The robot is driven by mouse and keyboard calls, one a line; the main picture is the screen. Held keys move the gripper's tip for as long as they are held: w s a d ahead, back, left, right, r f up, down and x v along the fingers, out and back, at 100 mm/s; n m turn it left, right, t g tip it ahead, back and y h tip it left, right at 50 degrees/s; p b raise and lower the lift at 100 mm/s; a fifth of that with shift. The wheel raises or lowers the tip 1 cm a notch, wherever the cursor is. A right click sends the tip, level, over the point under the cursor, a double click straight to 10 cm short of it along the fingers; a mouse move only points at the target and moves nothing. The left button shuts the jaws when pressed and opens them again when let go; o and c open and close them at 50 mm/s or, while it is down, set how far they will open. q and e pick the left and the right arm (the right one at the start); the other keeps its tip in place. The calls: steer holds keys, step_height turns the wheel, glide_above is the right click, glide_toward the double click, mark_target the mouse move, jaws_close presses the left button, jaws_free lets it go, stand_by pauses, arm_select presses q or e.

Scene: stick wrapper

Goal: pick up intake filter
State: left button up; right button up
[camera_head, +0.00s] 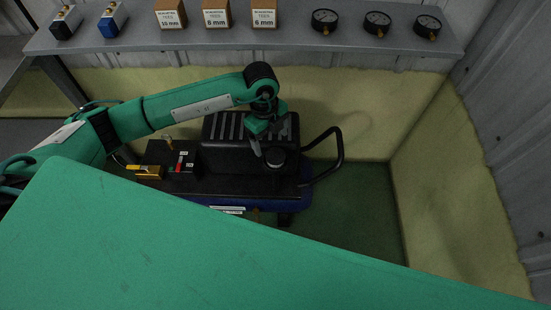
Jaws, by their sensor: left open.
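A black compressor (222,160) with a ribbed cover and a blue tank (290,202) stands on the green floor below the shelf. A small dark round part (276,157), which looks like the intake filter, sits at the front right of the cover. My left gripper (257,150) comes in from the left and points down just left of this round part. It is open, and nothing shows between its fingers. I cannot tell whether a finger touches the round part. My right gripper is out of view.
A grey shelf (290,40) at the back holds labelled boxes (217,15), several gauges (377,22) and two small blocks. A black handle (339,155) sticks out right of the compressor. Yellowish walls (375,125) close the space behind and right. Green floor (365,215) is free at right.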

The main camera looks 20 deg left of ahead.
mark_target(275, 155)
arm_select(q)
steer(key=f, duration=0.2)
steer(key=d+f, duration=0.1)
steer(key=f, duration=0.4)
steer(key=shift+d+f, duration=0.15)
steer(key=shift+f, duration=0.15)
steer(key=c, duration=1.1)
